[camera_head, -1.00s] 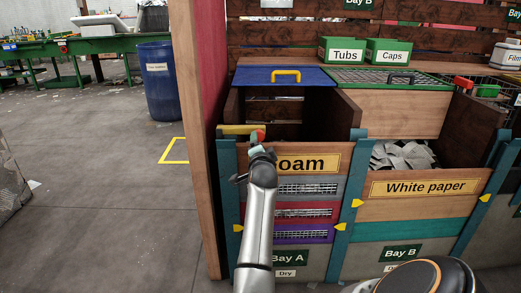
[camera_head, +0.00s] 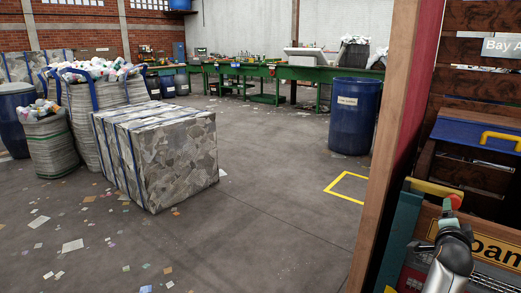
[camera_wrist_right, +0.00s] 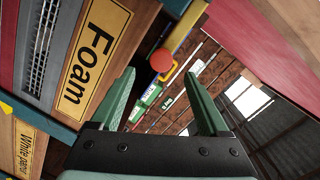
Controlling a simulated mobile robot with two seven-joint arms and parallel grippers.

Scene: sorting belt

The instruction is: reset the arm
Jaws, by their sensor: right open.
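My right gripper shows in the right wrist view (camera_wrist_right: 159,76) with its two green fingers spread apart and nothing between them. In the head view my right gripper (camera_head: 449,206) is small, at the lower right, in front of the Foam bin (camera_head: 495,253). A red ball-shaped knob (camera_wrist_right: 161,60) appears beyond the fingertips in the right wrist view; I cannot tell whether there is a gap. My left gripper is in neither view.
A wooden post (camera_head: 390,130) stands left of the bay. A blue barrel (camera_head: 354,115) and a yellow floor marking (camera_head: 345,188) lie beyond it. A strapped bale (camera_head: 160,160) and filled sacks (camera_head: 55,150) stand at left. The floor between is mostly open, with paper scraps.

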